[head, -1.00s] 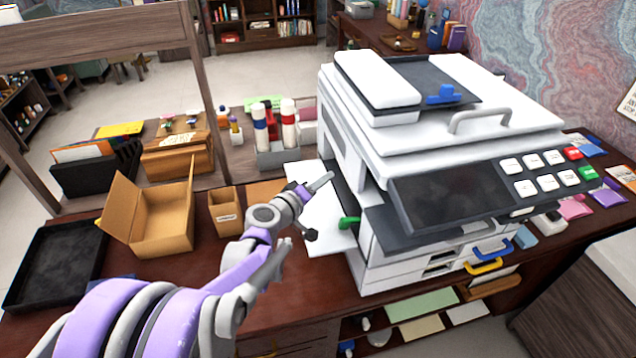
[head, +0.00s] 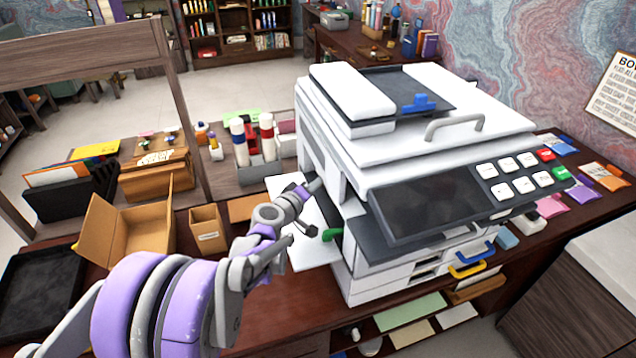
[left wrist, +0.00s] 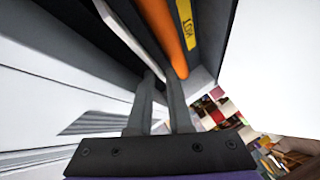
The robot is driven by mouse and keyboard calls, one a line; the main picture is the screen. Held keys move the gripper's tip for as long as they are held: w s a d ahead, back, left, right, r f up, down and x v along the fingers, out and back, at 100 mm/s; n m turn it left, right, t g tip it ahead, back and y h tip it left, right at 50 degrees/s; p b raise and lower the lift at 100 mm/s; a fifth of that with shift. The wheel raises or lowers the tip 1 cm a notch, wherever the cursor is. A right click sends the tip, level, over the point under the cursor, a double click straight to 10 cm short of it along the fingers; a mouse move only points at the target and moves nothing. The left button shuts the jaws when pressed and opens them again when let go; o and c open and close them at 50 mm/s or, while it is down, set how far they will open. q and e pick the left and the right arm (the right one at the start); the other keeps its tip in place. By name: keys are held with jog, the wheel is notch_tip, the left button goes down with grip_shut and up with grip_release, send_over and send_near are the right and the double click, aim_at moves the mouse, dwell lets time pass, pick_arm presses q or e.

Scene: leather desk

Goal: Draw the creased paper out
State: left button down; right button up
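The white printer (head: 425,150) stands on the dark desk with a side opening on its left. My left gripper (head: 314,187) reaches to this opening above a white side panel (head: 300,240); its tips are hard to make out there. In the left wrist view my left gripper (left wrist: 164,78) has its two fingers slightly apart inside the dark opening. A thin white strip (left wrist: 122,32), seemingly the creased paper's edge, runs down toward the fingertips; I cannot tell whether it lies between them. An orange bar (left wrist: 163,35) is close beside the fingers. My right gripper is not in view.
A green lever (head: 331,234) sticks out just below the gripper. A yellow label (left wrist: 187,22) is beside the orange bar. An open cardboard box (head: 130,225) and a small carton (head: 208,230) stand to the left. A holder with bottles (head: 255,160) is behind.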

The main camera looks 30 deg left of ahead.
pick_arm(q)
jog(key=shift+s, duration=0.1)
jog(key=shift+s+a, duration=2)
jog(key=shift+s, duration=0.25)
jog(key=s+a, duration=0.5)
jog(key=s, duration=0.1)
jog(key=shift+s+a, duration=0.35)
jog(key=shift+s, duration=0.05)
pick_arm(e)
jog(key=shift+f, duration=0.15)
pick_arm(q)
jog(key=shift+r, duration=0.15)
